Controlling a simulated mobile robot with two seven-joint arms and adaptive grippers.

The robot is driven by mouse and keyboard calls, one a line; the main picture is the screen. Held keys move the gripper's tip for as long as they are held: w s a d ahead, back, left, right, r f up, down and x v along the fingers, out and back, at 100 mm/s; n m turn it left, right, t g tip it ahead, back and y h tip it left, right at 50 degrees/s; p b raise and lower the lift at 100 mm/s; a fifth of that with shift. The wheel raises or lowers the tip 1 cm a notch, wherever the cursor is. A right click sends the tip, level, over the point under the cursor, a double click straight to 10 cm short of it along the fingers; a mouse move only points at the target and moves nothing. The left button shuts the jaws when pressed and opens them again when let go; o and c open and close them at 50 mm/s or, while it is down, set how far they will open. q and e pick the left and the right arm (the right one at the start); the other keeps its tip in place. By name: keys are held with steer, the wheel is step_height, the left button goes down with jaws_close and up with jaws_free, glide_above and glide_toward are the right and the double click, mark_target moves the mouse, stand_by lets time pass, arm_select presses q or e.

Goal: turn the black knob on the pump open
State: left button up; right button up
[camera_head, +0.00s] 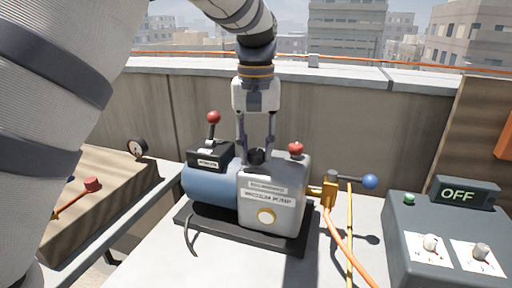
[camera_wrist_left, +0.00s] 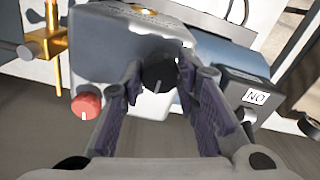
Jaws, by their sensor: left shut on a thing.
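The pump (camera_head: 272,202) is a grey block with a blue motor (camera_head: 210,186) on a dark base plate, on a light table. The black knob (camera_head: 257,156) is on top of the grey block and also shows in the left wrist view (camera_wrist_left: 158,73). My left gripper (camera_head: 257,150) points down from above, its fingers on both sides of the knob. In the left wrist view the gripper (camera_wrist_left: 160,88) is shut on the black knob, which has a pale line on it. My right gripper is in neither view.
A red knob (camera_head: 295,148) sits beside the black knob. A red-balled lever (camera_head: 213,118) stands on the black switch box. A brass valve (camera_head: 330,192) with a blue-ended handle and orange hose is at right. A control box (camera_head: 452,225) reads OFF.

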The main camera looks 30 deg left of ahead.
arm_select(q)
steer(key=n, duration=0.8)
steer(key=shift+n, duration=0.3)
steer(key=n, duration=0.4)
steer(key=shift+n, duration=2.5)
steer(key=o, duration=1.2)
steer(key=shift+c, duration=0.2)
